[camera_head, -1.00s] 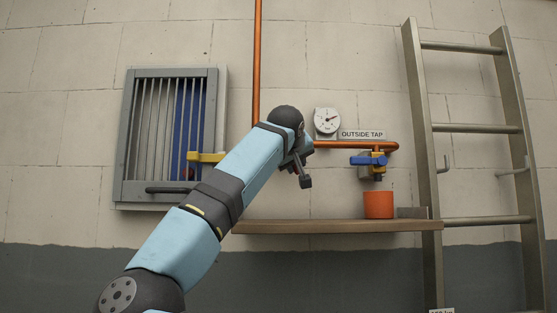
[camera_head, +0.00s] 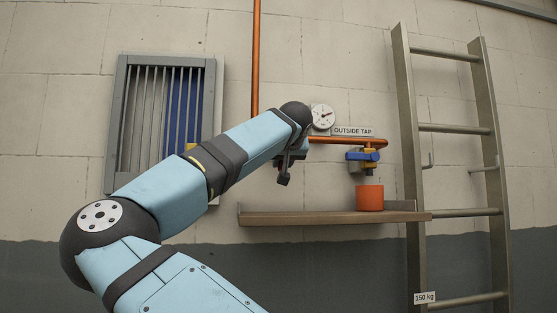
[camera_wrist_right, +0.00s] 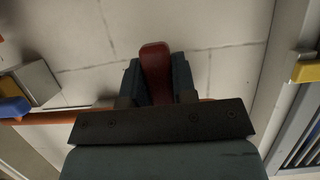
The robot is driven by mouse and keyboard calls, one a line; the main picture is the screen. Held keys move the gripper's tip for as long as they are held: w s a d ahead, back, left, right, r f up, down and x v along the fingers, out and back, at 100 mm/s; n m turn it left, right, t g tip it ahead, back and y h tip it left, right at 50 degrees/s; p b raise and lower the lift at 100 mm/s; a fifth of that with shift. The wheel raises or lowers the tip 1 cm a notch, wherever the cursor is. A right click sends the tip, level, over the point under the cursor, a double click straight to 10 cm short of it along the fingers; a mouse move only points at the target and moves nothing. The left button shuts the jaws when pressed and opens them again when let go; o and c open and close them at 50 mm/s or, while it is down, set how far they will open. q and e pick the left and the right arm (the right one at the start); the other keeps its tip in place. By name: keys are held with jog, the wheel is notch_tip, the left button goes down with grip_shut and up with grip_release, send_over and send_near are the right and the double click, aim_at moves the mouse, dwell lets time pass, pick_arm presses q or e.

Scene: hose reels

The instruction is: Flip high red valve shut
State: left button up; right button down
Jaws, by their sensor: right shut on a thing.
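The red valve's lever (camera_wrist_right: 154,52) shows in the right wrist view, standing between the two dark fingers of my right gripper (camera_wrist_right: 156,75). The fingers are closed on its sides. In the head view my right arm reaches up from the lower left to the orange pipe (camera_head: 347,141). Its dark wrist end (camera_head: 290,158) is at the pipe, left of the gauge, and hides the red valve there. My left gripper is in neither current view.
A gauge (camera_head: 322,117), an "OUTSIDE TAP" sign (camera_head: 353,132) and a blue-handled tap (camera_head: 362,156) are right of my wrist. A shelf (camera_head: 310,218) holds an orange pot (camera_head: 369,198). A barred grille (camera_head: 122,120) is left, a ladder (camera_head: 403,120) right.

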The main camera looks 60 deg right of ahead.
jog(key=shift+w+f, duration=0.1)
jog(key=shift+f, duration=0.2)
jog(key=c, duration=0.9)
grip_release()
jog(key=shift+a+r, duration=0.1)
jog(key=shift+r, duration=0.05)
jog(key=shift+s+a+r, duration=0.2)
jog(key=shift+s+a, duration=0.15)
jog(key=b+v, duration=0.3)
jog(key=v, duration=1)
jog(key=shift+d+r, duration=0.1)
